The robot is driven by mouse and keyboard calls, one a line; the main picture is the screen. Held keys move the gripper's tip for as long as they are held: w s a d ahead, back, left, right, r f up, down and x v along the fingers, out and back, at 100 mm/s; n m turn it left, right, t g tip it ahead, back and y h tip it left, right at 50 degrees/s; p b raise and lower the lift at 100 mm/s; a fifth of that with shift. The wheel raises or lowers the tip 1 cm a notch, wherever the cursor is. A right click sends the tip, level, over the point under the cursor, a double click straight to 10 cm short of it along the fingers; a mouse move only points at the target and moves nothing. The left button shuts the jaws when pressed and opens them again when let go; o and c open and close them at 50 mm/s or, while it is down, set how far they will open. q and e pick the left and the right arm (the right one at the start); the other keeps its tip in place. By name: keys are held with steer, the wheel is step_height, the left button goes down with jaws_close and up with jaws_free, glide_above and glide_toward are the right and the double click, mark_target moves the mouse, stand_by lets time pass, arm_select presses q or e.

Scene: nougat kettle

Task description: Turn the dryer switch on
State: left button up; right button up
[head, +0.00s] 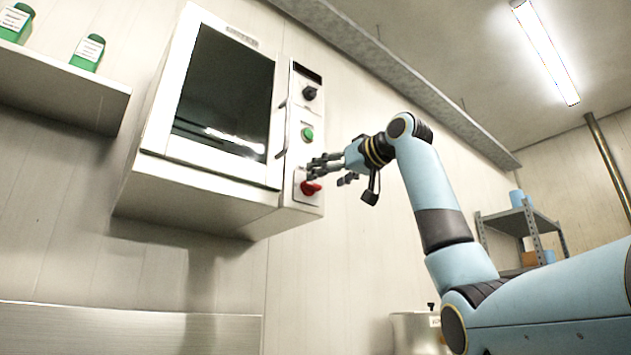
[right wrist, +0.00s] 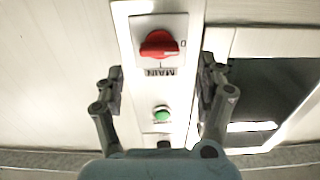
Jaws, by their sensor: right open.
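The white dryer (head: 210,195) hangs on the wall with a dark window in its door. Its control strip carries a red rotary switch (head: 311,188) at the bottom. In the right wrist view the red switch (right wrist: 159,44) sits on a white plate marked MAIN, with a 0 at its right; its grip lies roughly crosswise, towards the 0. My right gripper (head: 326,172) is open in front of the strip, close to the switch. In the right wrist view its fingers (right wrist: 161,72) stand apart on either side of the strip, with nothing between them held. My left gripper is not in view.
A green button (head: 307,134) and a black knob (head: 309,93) sit above the switch. A wall shelf (head: 60,90) with green bottles is at the left. A grey rack (head: 520,222) and a pale pot (head: 418,332) stand at the right. The wall below the dryer is clear.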

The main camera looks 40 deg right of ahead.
mark_target(311, 186)
steer(key=w, duration=0.4)
steer(key=shift+w+a, duration=0.15)
steer(key=shift+w, duration=0.2)
steer(key=shift+c, duration=1.7)
steer(key=c, duration=0.8)
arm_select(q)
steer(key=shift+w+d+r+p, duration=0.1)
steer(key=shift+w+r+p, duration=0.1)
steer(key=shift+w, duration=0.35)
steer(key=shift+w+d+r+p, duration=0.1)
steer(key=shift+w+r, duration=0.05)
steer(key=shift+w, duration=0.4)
